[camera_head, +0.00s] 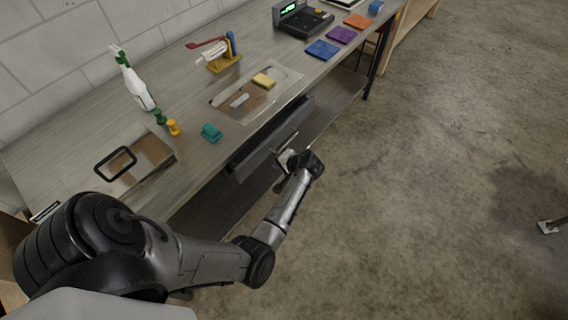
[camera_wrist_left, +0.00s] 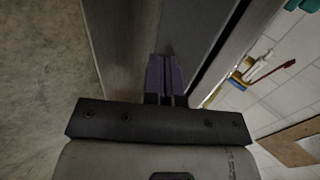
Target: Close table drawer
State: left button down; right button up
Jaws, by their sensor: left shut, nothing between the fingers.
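The table drawer (camera_head: 262,153) is a dark grey metal drawer under the front edge of the long workbench (camera_head: 190,110). Its front stands out a little from the bench, with a dark gap behind its top edge. My left gripper (camera_head: 283,158) is at the outer side of the drawer front. In the left wrist view its fingers (camera_wrist_left: 164,75) are together and empty, pointing at the grey drawer face (camera_wrist_left: 185,30). They are at or very close to the face; I cannot tell whether they touch. My right gripper is not in view.
On the bench are a spray bottle (camera_head: 134,82), a teal block (camera_head: 211,132), a yellow sponge (camera_head: 263,81), a scale (camera_head: 302,18) and coloured cloths (camera_head: 322,49). A lower shelf (camera_head: 330,107) runs under the bench. The concrete floor (camera_head: 430,170) to the right is mostly clear.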

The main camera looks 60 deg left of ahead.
aim_at(261, 158)
pick_arm(q)
jog(key=a+f, duration=0.1)
jog(key=s+a+f, duration=0.1)
jog(key=a, duration=0.3)
jog(key=shift+s+a+f, duration=0.1)
jog(key=shift+s+f, duration=0.3)
jog(key=shift+s+a, duration=0.15)
jog(key=shift+a, duration=0.5)
